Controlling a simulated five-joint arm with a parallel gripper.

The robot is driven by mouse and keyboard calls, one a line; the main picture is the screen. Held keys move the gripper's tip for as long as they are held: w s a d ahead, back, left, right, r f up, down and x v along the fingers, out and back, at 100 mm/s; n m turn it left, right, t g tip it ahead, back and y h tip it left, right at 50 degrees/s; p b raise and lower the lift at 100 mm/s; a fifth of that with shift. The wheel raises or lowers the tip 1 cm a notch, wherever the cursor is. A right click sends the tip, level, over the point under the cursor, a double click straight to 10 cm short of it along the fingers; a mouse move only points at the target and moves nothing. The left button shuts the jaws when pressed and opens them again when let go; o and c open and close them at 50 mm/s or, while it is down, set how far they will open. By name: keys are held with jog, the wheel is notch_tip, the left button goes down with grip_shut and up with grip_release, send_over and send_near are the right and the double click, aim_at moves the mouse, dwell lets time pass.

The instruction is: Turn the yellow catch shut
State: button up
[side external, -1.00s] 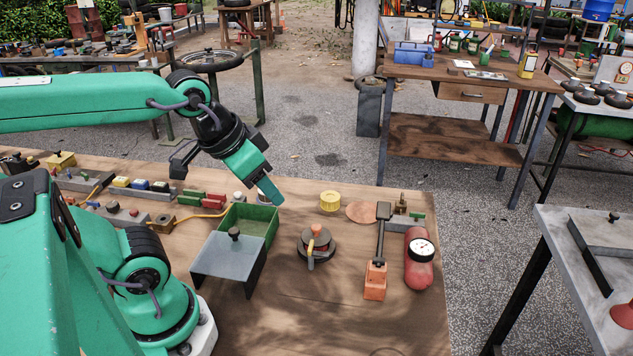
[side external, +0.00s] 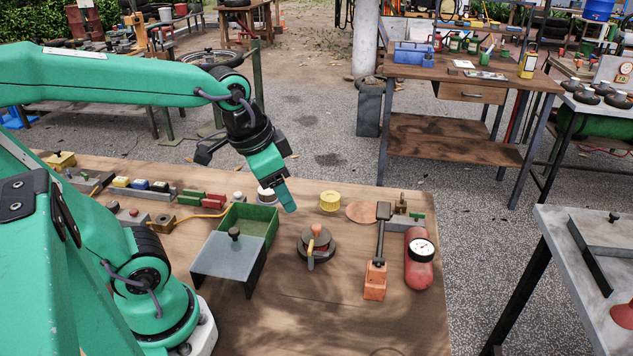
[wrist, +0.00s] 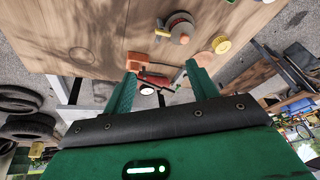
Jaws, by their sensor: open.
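The yellow catch (side external: 311,249) sits on a round dark grey base (side external: 327,246) with an orange knob (side external: 316,230) on top, on the wooden bench top. It also shows in the wrist view, where the catch (wrist: 181,24) lies near the top edge, beyond my fingers. My gripper (side external: 290,208) hangs above the bench, up and to the left of the catch, apart from it. In the wrist view my gripper (wrist: 158,72) has its two green fingers spread with nothing held between them.
An orange block with an upright lever (side external: 375,280) and a red gauge cylinder (side external: 418,265) stand to the right. The front bench area is clear.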

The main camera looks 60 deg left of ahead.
aim_at(311, 245)
jog(key=w+f+m+g, duration=0.1)
jog(key=w+f+m, duration=0.1)
jog(key=f, duration=0.1)
jog(key=w+f+m+g, duration=0.1)
jog(key=w+f+m, duration=0.1)
jog(key=f, duration=0.1)
jog(key=w+a+f+m+g, duration=0.1)
jog(key=w+f+m+g, duration=0.1)
jog(key=w+f, duration=0.1)
jog(key=shift+f, duration=0.1)
jog(key=shift+f, duration=3.85)
jog(key=shift+c, duration=0.5)
jog(key=c, duration=0.9)
